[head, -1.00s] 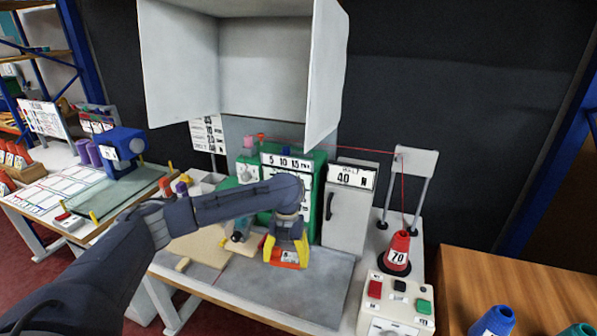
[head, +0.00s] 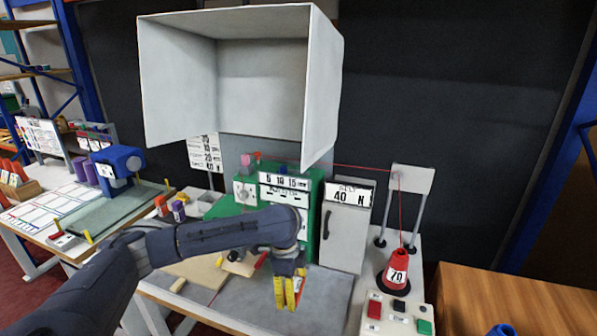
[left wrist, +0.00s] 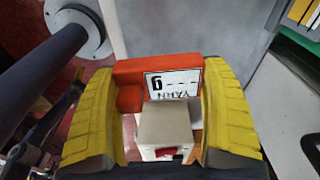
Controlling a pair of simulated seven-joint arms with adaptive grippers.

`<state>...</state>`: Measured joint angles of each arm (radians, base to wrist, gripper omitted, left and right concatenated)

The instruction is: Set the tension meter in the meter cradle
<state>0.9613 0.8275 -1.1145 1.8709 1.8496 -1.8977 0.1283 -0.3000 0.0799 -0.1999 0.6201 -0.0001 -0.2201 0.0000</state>
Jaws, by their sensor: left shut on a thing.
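My left gripper (head: 290,298) hangs over the grey mat of the bench, fingers pointing down, in the head view. Its yellow fingers are closed on an orange tension meter (left wrist: 135,72), which the left wrist view shows between them. The meter carries a white label with "YARN" and a digit, upside down in that view. A pale beige block (left wrist: 168,128) with a red mark lies in front of the label; I cannot tell whether it belongs to the meter. In the head view the fingers mostly hide the meter. I cannot make out the meter cradle for certain. My right gripper is not in view.
A green machine (head: 312,190) and a grey cabinet (head: 343,238) stand behind the gripper. A red cone (head: 396,265) with yarn and a button box (head: 395,318) are to the right. A beige board (head: 200,270) lies left. The grey mat (head: 335,290) has free room.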

